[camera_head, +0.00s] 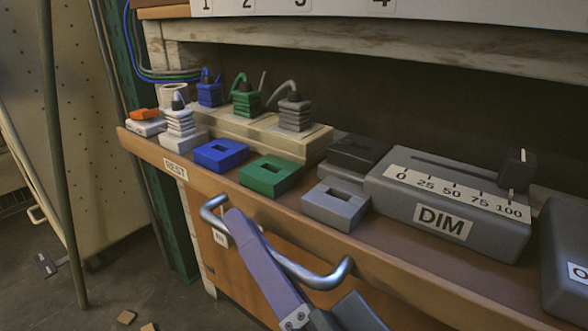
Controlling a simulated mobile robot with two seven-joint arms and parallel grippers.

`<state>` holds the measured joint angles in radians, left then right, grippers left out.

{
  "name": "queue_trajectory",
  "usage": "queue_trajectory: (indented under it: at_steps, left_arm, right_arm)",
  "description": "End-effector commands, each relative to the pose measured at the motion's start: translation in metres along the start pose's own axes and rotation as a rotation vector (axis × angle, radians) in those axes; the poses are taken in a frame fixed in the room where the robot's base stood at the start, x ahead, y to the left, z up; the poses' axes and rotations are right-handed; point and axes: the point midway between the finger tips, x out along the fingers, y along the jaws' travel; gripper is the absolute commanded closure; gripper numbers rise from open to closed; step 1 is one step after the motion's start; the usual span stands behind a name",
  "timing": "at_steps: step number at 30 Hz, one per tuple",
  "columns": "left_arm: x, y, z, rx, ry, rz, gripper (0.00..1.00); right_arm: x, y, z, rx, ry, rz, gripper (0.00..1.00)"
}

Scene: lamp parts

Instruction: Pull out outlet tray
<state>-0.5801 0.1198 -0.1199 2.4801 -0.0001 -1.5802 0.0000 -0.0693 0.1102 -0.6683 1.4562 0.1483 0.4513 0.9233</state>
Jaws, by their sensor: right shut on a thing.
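The outlet tray appears to be the wooden tray (135,141) with a front edge labelled REST, holding plugs and sockets. A bent metal bar handle (316,277) shows below that edge, in front of an orange-brown wooden front (222,275). My right gripper (240,228) comes up from the bottom and is shut on the handle. Its finger crosses over the bar and hides part of it. How far the tray is out cannot be told. My left gripper is not in view.
Blue (221,154), green (270,175) and grey (335,203) socket blocks sit along the front edge. A grey DIM slider box (447,208) is on the right. Several coiled plugs stand on a beige strip (255,131) behind.

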Motion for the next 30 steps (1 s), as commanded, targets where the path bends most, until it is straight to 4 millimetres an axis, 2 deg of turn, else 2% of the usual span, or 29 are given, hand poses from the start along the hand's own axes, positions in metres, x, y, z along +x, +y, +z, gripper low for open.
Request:
queue_trajectory:
  at_steps: [1,6,12,28,29,30]
  left_arm:
    - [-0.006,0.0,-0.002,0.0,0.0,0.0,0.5]
    - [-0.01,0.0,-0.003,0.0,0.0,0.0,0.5]
    - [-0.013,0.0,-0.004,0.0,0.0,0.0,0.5]
    - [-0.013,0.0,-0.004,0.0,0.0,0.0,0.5]
    - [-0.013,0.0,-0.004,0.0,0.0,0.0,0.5]
    - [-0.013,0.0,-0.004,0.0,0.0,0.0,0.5]
  right_arm:
    - [-0.003,-0.009,0.009,0.007,-0.001,0.0,1.0]
    - [-0.013,-0.026,0.033,0.005,0.0,-0.001,1.0]
    - [-0.02,-0.038,0.051,0.002,0.0,-0.002,1.0]
    - [-0.023,-0.041,0.058,0.0,0.001,-0.002,1.0]
    - [-0.023,-0.041,0.058,0.0,0.001,-0.002,0.83]
    - [-0.023,-0.041,0.058,0.0,0.001,-0.002,0.79]
